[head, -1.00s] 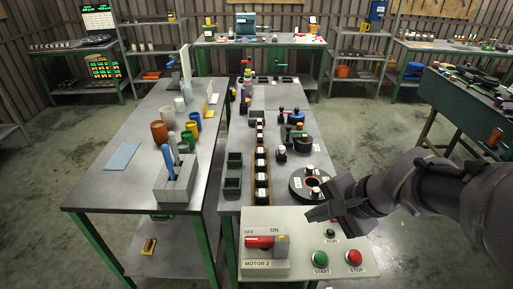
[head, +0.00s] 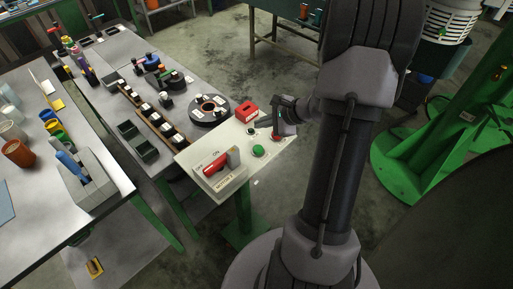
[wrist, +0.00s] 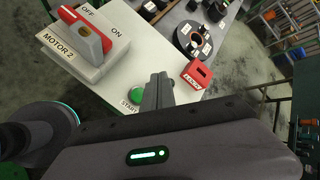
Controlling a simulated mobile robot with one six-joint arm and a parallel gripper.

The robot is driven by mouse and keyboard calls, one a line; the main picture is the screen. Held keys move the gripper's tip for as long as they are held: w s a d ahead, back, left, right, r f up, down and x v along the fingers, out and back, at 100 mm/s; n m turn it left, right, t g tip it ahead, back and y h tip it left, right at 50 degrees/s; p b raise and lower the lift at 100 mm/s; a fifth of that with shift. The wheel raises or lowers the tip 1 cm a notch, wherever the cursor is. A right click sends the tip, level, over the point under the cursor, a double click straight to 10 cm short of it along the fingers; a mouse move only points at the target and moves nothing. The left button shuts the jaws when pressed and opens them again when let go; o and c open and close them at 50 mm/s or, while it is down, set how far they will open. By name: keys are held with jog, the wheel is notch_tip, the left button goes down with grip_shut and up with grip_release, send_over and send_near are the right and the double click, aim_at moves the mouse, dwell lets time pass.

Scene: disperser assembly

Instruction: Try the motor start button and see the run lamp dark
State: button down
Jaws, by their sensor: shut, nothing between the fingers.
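The motor panel (head: 190,155) is a pale board with a MOTOR 2 switch (head: 217,171), whose red handle lies nearer the OFF marking in the wrist view (wrist: 85,28). The green start button (head: 259,151) also shows in the wrist view (wrist: 137,95). The red stop button (head: 276,138) is partly covered by my gripper in the head view. The small run lamp (head: 251,131) looks dark and is not visible in the wrist view. My gripper (head: 262,122) is shut and empty, over the panel near the lamp; its fingers (wrist: 158,82) appear beside the start button. I cannot tell whether they touch anything.
A red block marked LOCK (wrist: 197,73) sits at the panel's far side. Behind it, the bench holds a round dark fixture (head: 209,110), a row of small blocks and dark bins (head: 138,142). A second table (head: 122,190) stands left. A green metal structure (head: 420,160) stands right.

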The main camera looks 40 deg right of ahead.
jog(key=shift+f, duration=0.1)
jog(key=b, duration=0.5)
send_over(256, 147)
jog(key=s, duration=0.2)
jog(key=f, duration=0.7)
jog(key=shift+w+d+f, duration=0.15)
jog(key=shift+d+f, duration=0.15)
jog(key=shift+f, duration=0.05)
jog(key=shift+f+b, duration=0.45)
jog(key=shift+b, duration=0.35)
jog(key=shift+f+b, duration=0.45)
jog(key=shift+b, duration=0.2)
jog(key=shift+f+b, duration=0.8)
jog(key=shift+b, duration=0.15)
dwell(0.7)
dwell(0.3)
jog(key=shift+r+p, duration=0.9)
jog(key=shift+r, duration=0.4)
